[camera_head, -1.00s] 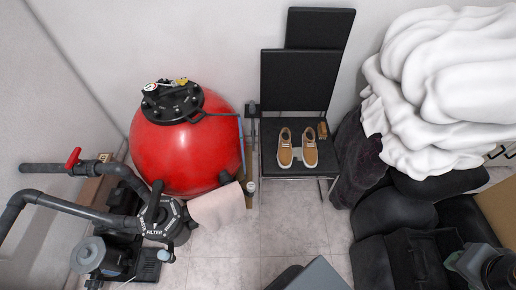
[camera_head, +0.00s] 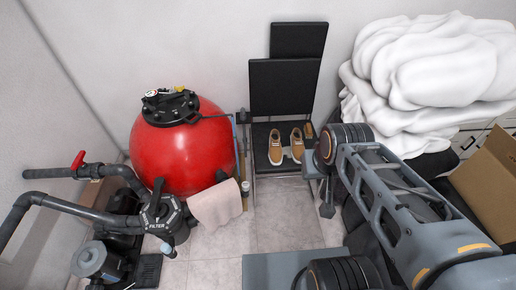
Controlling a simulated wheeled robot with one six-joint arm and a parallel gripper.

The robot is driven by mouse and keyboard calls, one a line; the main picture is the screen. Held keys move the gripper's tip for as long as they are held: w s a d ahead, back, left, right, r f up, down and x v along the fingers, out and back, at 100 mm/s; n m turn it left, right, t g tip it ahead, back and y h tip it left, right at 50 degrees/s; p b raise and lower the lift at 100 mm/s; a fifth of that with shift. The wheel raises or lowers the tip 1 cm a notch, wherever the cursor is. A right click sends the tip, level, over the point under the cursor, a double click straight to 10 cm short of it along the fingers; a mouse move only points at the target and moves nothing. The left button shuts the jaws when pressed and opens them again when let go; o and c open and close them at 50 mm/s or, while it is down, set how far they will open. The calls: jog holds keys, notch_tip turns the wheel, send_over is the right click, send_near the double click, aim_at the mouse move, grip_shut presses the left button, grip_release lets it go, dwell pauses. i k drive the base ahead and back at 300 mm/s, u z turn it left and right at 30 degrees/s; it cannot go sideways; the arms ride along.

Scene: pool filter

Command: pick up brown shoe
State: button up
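The left brown shoe (camera_head: 275,148) and the right brown shoe (camera_head: 297,145) both show upright with toes toward me. My arm reaches in from the lower right, and its front end is just right of the shoes. My gripper (camera_head: 326,194) seems to be the dark part below the wrist joint, at the chair's right front. Its fingers are too small and too hidden to tell open from shut.
A small brown item (camera_head: 309,133) is right of the shoes, partly hidden by my arm. A red tank (camera_head: 180,150) with a pink towel (camera_head: 216,204) stands left of the chair. White bedding (camera_head: 430,65) and a cardboard box (camera_head: 488,178) are at right. Tiled floor (camera_head: 285,222) before the chair is clear.

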aim_at(275, 153)
jog(key=u, duration=0.05)
jog(key=k, duration=0.4)
jog(key=u, duration=0.8)
jog(key=i, duration=0.9)
jog(key=z, duration=0.75)
jog(key=i, duration=0.35)
jog(key=z, duration=0.4)
